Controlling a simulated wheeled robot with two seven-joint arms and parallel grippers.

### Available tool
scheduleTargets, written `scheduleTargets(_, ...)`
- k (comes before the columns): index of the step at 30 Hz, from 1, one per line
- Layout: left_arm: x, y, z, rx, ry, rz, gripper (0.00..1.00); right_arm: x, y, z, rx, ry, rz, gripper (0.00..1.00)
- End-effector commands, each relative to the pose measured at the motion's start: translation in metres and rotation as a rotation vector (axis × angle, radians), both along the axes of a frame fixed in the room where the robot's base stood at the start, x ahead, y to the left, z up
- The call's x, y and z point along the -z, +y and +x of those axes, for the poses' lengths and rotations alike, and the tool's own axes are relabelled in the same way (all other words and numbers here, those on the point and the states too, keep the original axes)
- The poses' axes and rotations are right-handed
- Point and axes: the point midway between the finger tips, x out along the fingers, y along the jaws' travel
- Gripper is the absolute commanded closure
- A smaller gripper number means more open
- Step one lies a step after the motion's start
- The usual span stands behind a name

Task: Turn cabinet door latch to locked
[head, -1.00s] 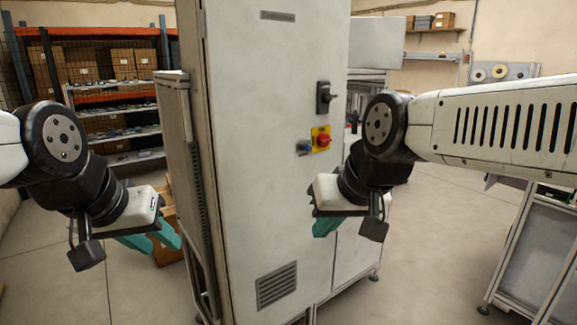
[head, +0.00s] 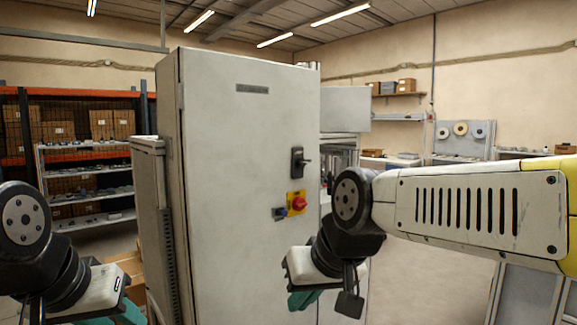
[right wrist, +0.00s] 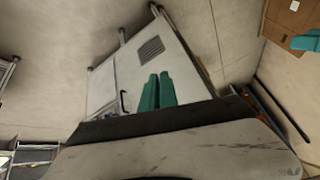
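The tall grey cabinet door (head: 235,150) stands in the middle of the head view and looks closed. My right gripper (head: 303,299) is below and in front of the latch, apart from the door. In the right wrist view its teal fingers (right wrist: 158,92) lie side by side with almost no gap, holding nothing. My left gripper (head: 115,317) is at the lower left, its teal fingers apart and cut by the frame edge; they also show in the right wrist view (right wrist: 307,40).
A red knob on a yellow plate (head: 297,202) sits below the latch, beside a small blue-grey fitting (head: 279,213). Shelves with boxes (head: 88,180) stand at the left. A board with tape reels (head: 460,130) is at the back right. Floor is open right of the cabinet.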

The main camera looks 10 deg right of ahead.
Motion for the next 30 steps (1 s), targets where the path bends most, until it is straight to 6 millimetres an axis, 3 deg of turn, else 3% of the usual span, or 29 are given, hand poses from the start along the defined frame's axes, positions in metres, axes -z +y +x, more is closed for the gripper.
scheduleTargets(1,0.0,0.0,0.0,0.0,0.0,0.0,0.64,0.0,0.0,0.001,0.008,0.004,0.009,0.84)
scheduleTargets(5,0.0,0.0,0.0,0.0,0.0,0.0,0.64,-0.007,0.007,0.014,0.115,0.06,0.137,0.59)
scheduleTargets(7,0.0,0.0,0.0,0.0,0.0,0.0,0.64,-0.016,0.015,0.03,0.241,0.123,0.287,0.48)
scheduleTargets(11,0.0,0.0,0.0,0.0,0.0,0.0,0.64,-0.044,0.024,0.083,0.556,0.276,0.674,0.48)
scheduleTargets(14,0.0,0.0,0.0,0.0,0.0,0.0,0.64,-0.071,0.018,0.136,0.793,0.393,0.998,0.48)
scheduleTargets(17,0.0,0.0,0.0,0.0,0.0,0.0,0.64,-0.099,-0.006,0.194,1.006,0.503,1.332,0.48)
scheduleTargets(22,0.0,0.0,0.0,0.0,0.0,0.0,0.64,-0.139,-0.082,0.28,1.252,0.661,1.876,0.48)
scheduleTargets(27,0.0,0.0,0.0,0.0,0.0,0.0,0.64,-0.159,-0.153,0.324,1.328,0.758,2.245,0.48)
scheduleTargets(30,0.0,0.0,0.0,0.0,0.0,0.0,0.64,-0.165,-0.173,0.334,1.332,0.783,2.347,0.48)
